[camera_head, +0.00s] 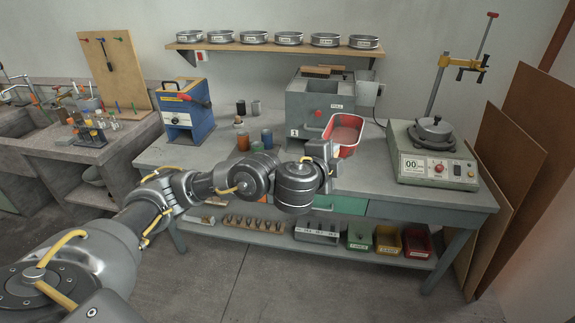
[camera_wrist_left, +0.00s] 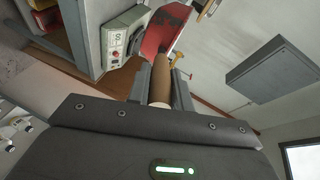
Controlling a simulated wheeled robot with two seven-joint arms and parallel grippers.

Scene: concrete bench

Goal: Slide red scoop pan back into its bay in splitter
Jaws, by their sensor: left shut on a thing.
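The red scoop pan (camera_head: 346,133) is at the front right of the grey splitter (camera_head: 308,107), with its open top showing. My left gripper (camera_head: 327,157) is shut on the pan's handle, at the near left of the pan. In the left wrist view the brown handle (camera_wrist_left: 160,80) lies between the two fingers, and the red pan (camera_wrist_left: 163,30) extends beyond it. The splitter's bay is not clearly visible, and I cannot tell whether the pan touches the splitter or the bench. My right gripper is not in view.
A scale-like machine (camera_head: 432,160) stands on the bench (camera_head: 215,155) to the right. Several small cups (camera_head: 243,141) and a blue machine (camera_head: 187,110) are to the left. A shelf of sieves (camera_head: 270,46) hangs above. Some bench front is clear.

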